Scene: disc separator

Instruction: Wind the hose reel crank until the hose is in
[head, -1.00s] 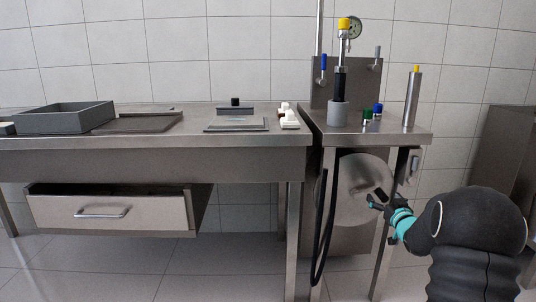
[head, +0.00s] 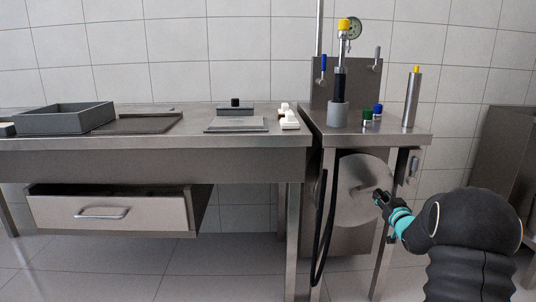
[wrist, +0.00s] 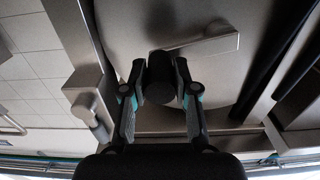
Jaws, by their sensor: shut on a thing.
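The hose reel (head: 345,205) is a round grey metal disc under the small steel stand on the right. Its crank arm (wrist: 208,42) is a flat metal bar pointing right from the crank handle in the wrist view. The crank handle (wrist: 160,63) is a dark round knob between my finger pads. My gripper (wrist: 161,80) is shut on it; in the head view my gripper (head: 380,197) is at the reel's right side. The black hose (head: 319,235) hangs in a long loop left of the reel, its bottom near the floor.
The stand's legs (head: 382,258) flank the reel, with a small grey box (head: 413,168) at the right. A long table with an open drawer (head: 107,213) stands to the left. The floor (head: 225,270) in front is clear.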

